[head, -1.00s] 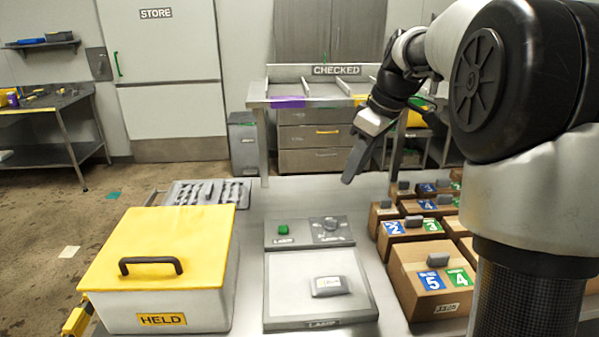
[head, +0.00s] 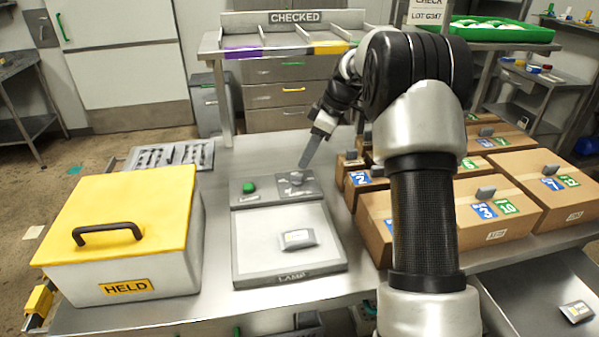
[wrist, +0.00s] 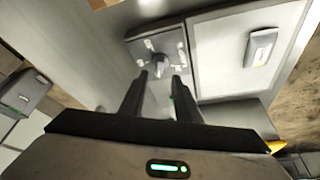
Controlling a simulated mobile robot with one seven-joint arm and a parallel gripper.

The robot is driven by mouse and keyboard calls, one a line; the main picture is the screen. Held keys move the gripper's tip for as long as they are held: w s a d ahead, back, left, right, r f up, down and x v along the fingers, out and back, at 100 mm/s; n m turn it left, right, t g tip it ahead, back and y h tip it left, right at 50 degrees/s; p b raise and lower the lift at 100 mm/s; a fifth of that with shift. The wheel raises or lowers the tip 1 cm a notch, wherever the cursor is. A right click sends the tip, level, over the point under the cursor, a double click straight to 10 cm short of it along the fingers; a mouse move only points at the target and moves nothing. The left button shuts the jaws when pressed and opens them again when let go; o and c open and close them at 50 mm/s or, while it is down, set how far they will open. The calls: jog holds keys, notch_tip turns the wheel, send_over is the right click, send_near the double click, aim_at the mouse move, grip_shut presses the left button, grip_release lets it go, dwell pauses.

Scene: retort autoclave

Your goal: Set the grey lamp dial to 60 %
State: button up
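The grey lamp dial (head: 296,179) sits on the right part of the small grey control panel behind the lamp box (head: 240,270). In the wrist view the dial (wrist: 160,66) shows a raised knob with several small pale marks around it, too small to read. A green button (head: 249,187) is on the left part of the panel. My gripper (head: 304,164) points down just above and behind the dial. In the wrist view my gripper (wrist: 161,78) has its two fingers apart, with the knob in line with the gap just beyond the tips. Contact is not visible.
A pouch (head: 298,239) lies on the lamp box. The yellow-lidded HELD box (head: 150,293) stands at the left. Cardboard cartons (head: 505,230) with grey pieces on top crowd the right. A metal rack (head: 132,159) is at the back left. Bare bench lies behind the panel.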

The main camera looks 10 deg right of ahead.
aim_at(297, 174)
jog(key=x, duration=0.6)
jog(key=shift+f, duration=0.2)
jog(key=shift+c, duration=0.2)
grip_shut()
